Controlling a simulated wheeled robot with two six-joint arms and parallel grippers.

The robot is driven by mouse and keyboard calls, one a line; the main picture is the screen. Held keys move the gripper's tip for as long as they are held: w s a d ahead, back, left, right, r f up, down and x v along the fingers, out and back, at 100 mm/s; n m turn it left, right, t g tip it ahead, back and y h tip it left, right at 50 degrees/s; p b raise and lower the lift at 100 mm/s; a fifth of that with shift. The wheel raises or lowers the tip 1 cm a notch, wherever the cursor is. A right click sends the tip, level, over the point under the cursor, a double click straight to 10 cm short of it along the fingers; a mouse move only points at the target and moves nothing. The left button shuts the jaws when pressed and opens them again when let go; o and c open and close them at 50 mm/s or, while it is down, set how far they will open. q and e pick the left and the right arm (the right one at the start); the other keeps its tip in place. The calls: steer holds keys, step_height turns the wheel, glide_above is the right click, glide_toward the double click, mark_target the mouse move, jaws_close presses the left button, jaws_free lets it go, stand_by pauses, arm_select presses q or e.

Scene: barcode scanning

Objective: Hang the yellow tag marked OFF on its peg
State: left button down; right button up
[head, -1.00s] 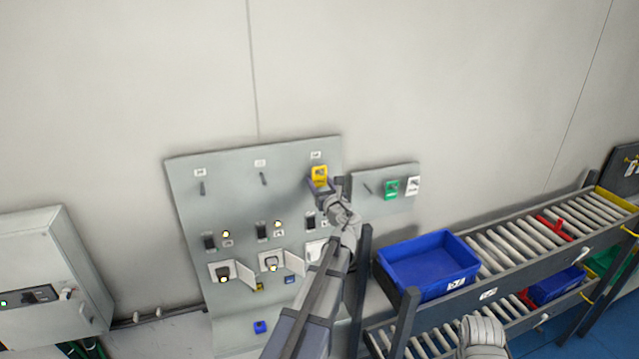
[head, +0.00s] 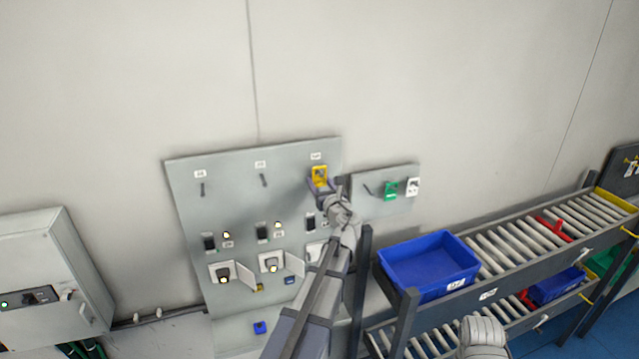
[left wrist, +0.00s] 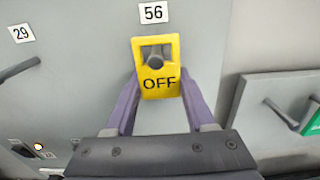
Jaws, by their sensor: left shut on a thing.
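The yellow tag (head: 319,174), marked OFF, is upright at the grey board's upper right, below a label reading 56 in the left wrist view. The tag also shows there (left wrist: 160,83). A dark round-ended peg (left wrist: 155,61) shows in the tag's window, with the tag around it. My left gripper (head: 321,187) is shut on the tag, its two purple fingers at the tag's left and right sides (left wrist: 160,92). How far the tag sits along the peg is hard to tell.
The grey board (head: 225,180) has two bare pegs to the left and open-flapped sockets below. A smaller panel (head: 362,207) to the right carries a green tag (head: 391,190) and a white tag (head: 413,186). A blue bin (head: 428,262) sits on a roller rack at right.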

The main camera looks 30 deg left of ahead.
arm_select(q)
steer(key=shift+v, duration=1.1)
stand_by(0.8)
steer(key=shift+v, duration=1.65)
steer(key=shift+s, duration=0.1)
glide_toward(320, 183)
steer(key=shift+s+d, duration=0.4)
steer(key=shift+s, duration=0.1)
stand_by(0.4)
